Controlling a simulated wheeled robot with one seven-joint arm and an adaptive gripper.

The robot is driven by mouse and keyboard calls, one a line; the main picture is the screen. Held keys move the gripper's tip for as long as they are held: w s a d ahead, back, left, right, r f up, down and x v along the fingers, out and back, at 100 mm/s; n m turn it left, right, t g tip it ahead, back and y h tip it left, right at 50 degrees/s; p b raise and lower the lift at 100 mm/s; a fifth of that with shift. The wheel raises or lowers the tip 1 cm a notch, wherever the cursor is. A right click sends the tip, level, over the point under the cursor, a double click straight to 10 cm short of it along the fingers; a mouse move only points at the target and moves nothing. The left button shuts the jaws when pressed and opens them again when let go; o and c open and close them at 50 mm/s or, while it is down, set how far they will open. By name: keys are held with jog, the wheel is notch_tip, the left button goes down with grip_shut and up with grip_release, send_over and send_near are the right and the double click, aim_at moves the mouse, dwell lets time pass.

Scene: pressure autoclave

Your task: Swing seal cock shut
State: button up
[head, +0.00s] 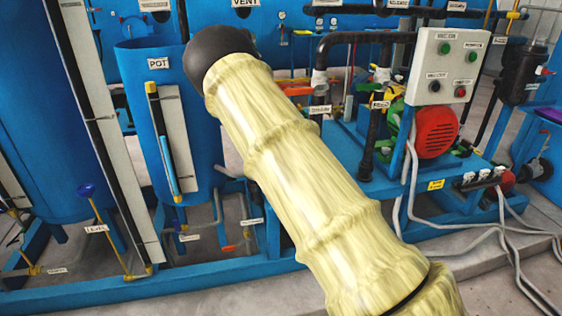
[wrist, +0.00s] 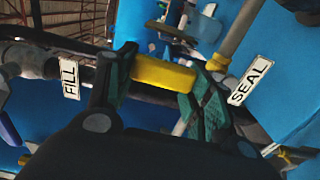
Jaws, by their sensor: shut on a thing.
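In the wrist view my gripper (wrist: 165,88) has its two green-padded fingers shut on a yellow handle (wrist: 160,71), one pad at each end of it. A SEAL tag (wrist: 250,80) hangs just right of the fingers, so the handle appears to be the seal cock's. The cock's body and the handle's angle to its pipe are hard to make out. In the head view my cream-covered arm reaches up and away, and its dark end hides the gripper and the cock.
A FILL tag (wrist: 70,77) on dark piping is left of the fingers. In the head view, the blue POT vessel (head: 147,95) stands left of my arm. A grey control box (head: 446,66) and a red motor (head: 436,131) stand right. White hoses (head: 480,229) cross the floor.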

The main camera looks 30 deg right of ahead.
jog(key=o, duration=1.5)
jog(key=shift+a, duration=0.1)
jog(key=v, duration=1.2)
